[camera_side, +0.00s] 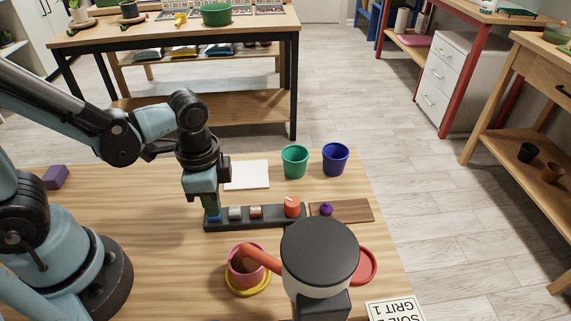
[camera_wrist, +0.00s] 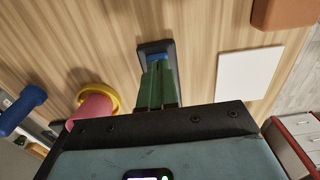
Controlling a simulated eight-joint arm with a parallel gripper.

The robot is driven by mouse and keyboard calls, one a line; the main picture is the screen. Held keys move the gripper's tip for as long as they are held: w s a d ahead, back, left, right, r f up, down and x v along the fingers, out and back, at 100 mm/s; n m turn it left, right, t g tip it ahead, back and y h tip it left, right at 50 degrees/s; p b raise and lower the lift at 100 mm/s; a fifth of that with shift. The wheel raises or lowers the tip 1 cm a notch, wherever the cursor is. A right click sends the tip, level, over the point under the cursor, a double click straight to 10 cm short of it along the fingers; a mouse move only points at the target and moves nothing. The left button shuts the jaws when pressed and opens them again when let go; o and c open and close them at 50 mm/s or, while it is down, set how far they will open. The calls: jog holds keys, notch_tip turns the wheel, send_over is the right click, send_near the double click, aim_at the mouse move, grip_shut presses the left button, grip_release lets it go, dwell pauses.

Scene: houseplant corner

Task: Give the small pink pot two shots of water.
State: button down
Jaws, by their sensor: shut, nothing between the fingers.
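The small pink pot (camera_side: 238,275) stands upright on a yellow saucer (camera_side: 250,291), with dark soil inside. The orange-red spout (camera_side: 262,259) of a dark-topped dispenser (camera_side: 320,250) points over the pot; no water stream shows. A dark button strip (camera_side: 265,221) lies behind the pot. It carries blue (camera_side: 214,218), pale (camera_side: 235,212) and brown-red (camera_side: 255,211) buttons and an orange-red knob (camera_side: 292,207). My gripper (camera_side: 212,213) is shut and empty, pointing down at the blue button. In the wrist view the fingertips (camera_wrist: 157,70) partly cover this button; I cannot tell whether they touch it. The pot (camera_wrist: 92,108) also shows there.
Green (camera_side: 295,162) and blue (camera_side: 335,160) cups stand at the back right. A white sheet (camera_side: 247,174) lies behind the strip. A purple knob (camera_side: 326,209) sits on a brown board (camera_side: 350,211). A red saucer (camera_side: 367,266) is beside the dispenser. The table's left middle is clear.

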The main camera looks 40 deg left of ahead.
jog(key=shift+w+f, duration=0.1)
jog(key=shift+f, duration=0.75)
jog(key=shift+r, duration=0.15)
notch_tip(320, 180, up, 14)
dwell(0.7)
dwell(2.4)
jog(key=shift+s+a+f+n+t+h, duration=0.15)
jog(key=shift+f+n+t+h, duration=0.2)
jog(key=shift+n+t+h, duration=0.75)
jog(key=shift+s+a+f+n+t+h, duration=0.15)
jog(key=shift+f+n+t+h, duration=0.4)
jog(key=shift+h, duration=1.1)
jog(key=shift+a+f+n+t+h, duration=0.15)
jog(key=shift+n+t+h, duration=0.3)
jog(key=shift+n+h, duration=0.75)
jog(key=shift+f, duration=0.1)
